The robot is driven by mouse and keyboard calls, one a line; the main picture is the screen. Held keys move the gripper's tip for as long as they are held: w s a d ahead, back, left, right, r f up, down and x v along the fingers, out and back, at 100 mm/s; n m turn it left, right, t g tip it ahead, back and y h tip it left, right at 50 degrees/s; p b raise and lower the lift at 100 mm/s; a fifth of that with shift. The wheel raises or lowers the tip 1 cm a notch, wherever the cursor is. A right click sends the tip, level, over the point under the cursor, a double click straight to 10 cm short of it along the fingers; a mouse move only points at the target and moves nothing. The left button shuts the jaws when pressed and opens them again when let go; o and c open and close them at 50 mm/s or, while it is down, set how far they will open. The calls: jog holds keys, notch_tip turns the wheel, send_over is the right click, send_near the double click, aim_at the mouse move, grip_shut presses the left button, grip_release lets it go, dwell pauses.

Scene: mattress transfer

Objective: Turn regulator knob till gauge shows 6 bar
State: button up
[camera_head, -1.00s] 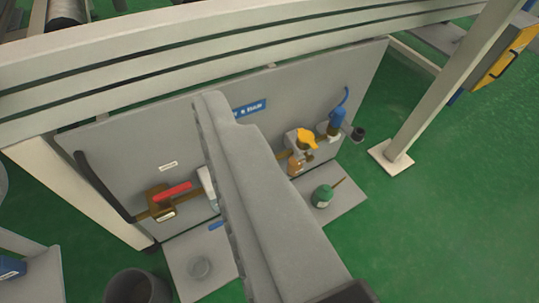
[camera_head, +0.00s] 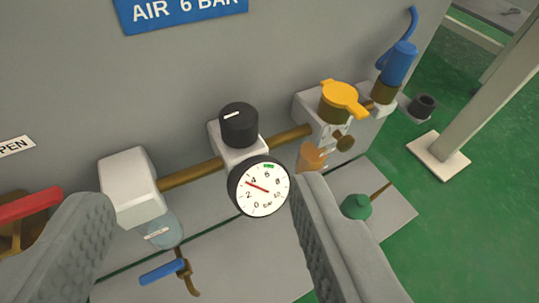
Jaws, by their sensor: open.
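The regulator knob (camera_head: 239,123) is black and round with a white line on its top. It sits on a pale regulator body (camera_head: 232,153) on the brass pipe. The gauge (camera_head: 262,188) is round with a white face, just below and right of the knob. Its red needle points between 2 and 4, closer to 4. A green mark lies near the 6. My gripper (camera_head: 203,190) is open and empty. Its two grey fingers stand far apart at the lower left and lower right, below the knob and not touching it.
A pale filter block with a clear bowl (camera_head: 133,187) is left of the knob. A red handle (camera_head: 30,205) is at far left. A yellow handle (camera_head: 342,98) and a blue fitting (camera_head: 397,65) are at right. A blue-handled drain (camera_head: 163,271) and green can (camera_head: 357,206) are lower.

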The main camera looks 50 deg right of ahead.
send_near(228, 124)
jog(key=x, duration=1.1)
jog(key=shift+s+d+f, duration=0.1)
jog(key=shift+d+f, duration=0.15)
jog(key=shift+d, duration=0.35)
jog(key=c, duration=1)
jog(key=shift+m+g+h, duration=0.4)
jog(key=shift+m, duration=0.1)
jog(key=m+g+h, duration=0.2)
jog(key=shift+m, duration=0.4)
jog(key=shift+m+g+h, duration=1.1)
jog(key=shift+m+g, duration=0.5)
jog(key=shift+g, duration=0.4)
